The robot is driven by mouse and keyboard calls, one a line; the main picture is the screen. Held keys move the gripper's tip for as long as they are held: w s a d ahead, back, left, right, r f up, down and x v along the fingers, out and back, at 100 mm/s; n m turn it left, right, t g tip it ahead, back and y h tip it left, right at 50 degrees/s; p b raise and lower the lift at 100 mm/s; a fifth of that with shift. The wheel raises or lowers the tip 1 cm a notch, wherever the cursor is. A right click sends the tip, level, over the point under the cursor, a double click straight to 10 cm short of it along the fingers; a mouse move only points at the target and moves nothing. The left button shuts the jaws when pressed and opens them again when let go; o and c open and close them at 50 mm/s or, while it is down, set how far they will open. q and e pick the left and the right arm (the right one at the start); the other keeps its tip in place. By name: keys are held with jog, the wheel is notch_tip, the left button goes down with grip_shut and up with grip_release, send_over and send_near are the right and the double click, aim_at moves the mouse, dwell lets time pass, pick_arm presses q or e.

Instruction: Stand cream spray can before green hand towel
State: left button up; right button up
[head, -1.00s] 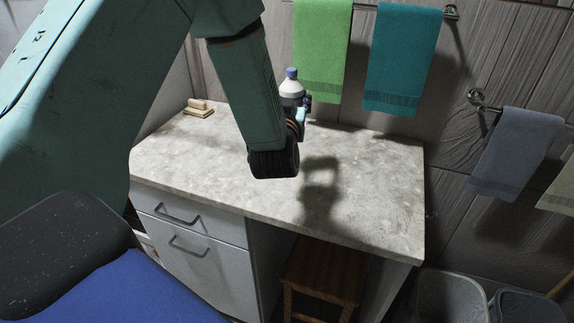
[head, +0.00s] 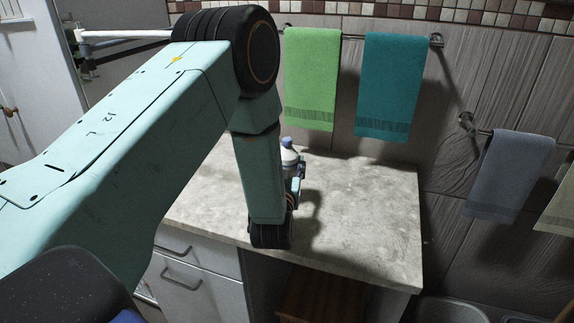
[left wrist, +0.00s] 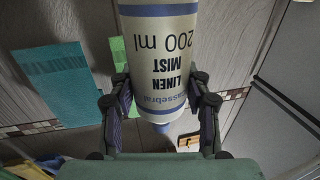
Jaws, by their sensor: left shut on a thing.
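The cream spray can (head: 289,157), with a blue-grey cap, is upright in my left gripper (head: 298,186) over the countertop. My forearm hides much of it in the head view. In the left wrist view the can (left wrist: 160,60) fills the middle, its "LINEN MIST 200 ml" label upside down, with the fingers (left wrist: 160,110) shut on both sides of it. The green hand towel (head: 311,80) hangs on the wall rail behind and slightly right of the can. Whether the can's base touches the counter is hidden.
A teal towel (head: 390,85) hangs right of the green one, and a grey-blue towel (head: 510,175) farther right. The pale countertop (head: 365,210) is clear on its right side. A wooden stool (head: 315,298) stands under it.

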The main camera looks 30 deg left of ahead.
pick_arm(q)
jog(key=shift+s+a+f, duration=0.1)
jog(key=shift+a+f, duration=0.2)
jog(key=shift+d+f+b, duration=0.2)
jog(key=shift+f+b, duration=0.15)
jog(key=shift+b, duration=0.1)
jog(key=o, duration=1.4)
jog(key=shift+a, duration=0.15)
jog(key=shift+o, duration=0.2)
jog(key=shift+r+p, duration=0.35)
jog(key=shift+r, duration=0.1)
jog(key=shift+s+r, duration=0.1)
jog(key=shift+r, duration=0.15)
jog(key=v, duration=1.1)
jog(key=shift+s+d, duration=0.3)
jog(key=shift+f, duration=0.1)
